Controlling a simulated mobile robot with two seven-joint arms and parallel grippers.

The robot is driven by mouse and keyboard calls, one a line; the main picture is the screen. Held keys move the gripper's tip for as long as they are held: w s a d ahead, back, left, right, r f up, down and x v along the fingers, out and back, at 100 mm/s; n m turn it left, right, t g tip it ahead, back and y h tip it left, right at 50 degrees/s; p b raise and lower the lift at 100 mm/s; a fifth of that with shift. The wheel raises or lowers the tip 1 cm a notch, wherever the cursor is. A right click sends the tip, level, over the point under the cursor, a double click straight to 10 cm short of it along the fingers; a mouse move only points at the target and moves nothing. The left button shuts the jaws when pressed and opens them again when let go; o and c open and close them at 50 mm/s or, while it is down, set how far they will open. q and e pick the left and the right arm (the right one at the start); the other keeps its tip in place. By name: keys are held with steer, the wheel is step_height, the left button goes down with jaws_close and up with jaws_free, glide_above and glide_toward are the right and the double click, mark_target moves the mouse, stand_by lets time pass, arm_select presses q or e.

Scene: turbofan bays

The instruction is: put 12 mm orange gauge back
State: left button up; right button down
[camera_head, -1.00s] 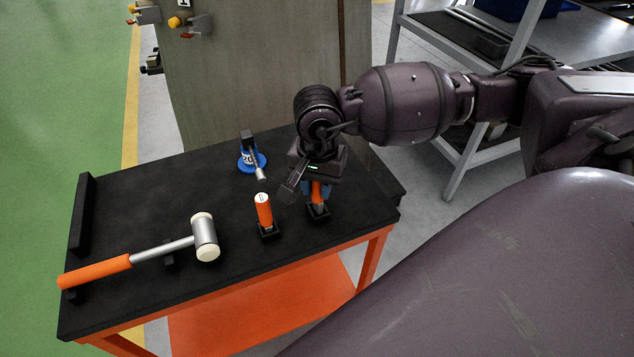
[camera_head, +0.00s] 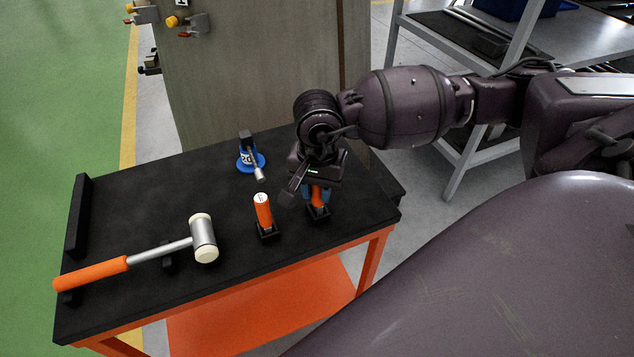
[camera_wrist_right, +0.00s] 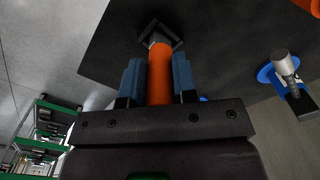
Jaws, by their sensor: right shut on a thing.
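My right gripper (camera_head: 318,190) is shut on an orange gauge (camera_head: 317,197) at the right end of the black-topped cart. In the right wrist view the orange gauge (camera_wrist_right: 160,72) stands between the two blue fingers, its far end at a dark square holder (camera_wrist_right: 158,38). The head view shows its lower end at the holder (camera_head: 318,213); whether it is fully seated I cannot tell. A second orange gauge (camera_head: 263,208) with a white top stands upright in its own black holder (camera_head: 268,232), just left of the gripper. My left gripper is not in view.
The cart top (camera_head: 130,220) also carries an orange-handled mallet (camera_head: 203,238) at the left and a blue round-based tool (camera_head: 250,160) at the back. A grey cabinet (camera_head: 260,70) stands behind, and a shelf rack (camera_head: 470,150) to the right.

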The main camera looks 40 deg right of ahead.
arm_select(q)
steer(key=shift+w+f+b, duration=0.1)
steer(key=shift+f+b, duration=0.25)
arm_select(e)
steer(key=shift+f, duration=0.5)
steer(key=c, duration=0.8)
jaws_free()
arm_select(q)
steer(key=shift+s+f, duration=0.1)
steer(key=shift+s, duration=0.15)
arm_select(e)
step_height(320, 180, up, 4)
steer(key=shift+r, duration=0.2)
step_height(320, 180, up, 5)
steer(key=shift+r+p, duration=0.1)
steer(key=shift+p, duration=0.3)
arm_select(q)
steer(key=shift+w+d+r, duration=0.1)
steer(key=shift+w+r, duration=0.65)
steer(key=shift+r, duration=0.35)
arm_select(e)
steer(key=shift+r, duration=0.6)
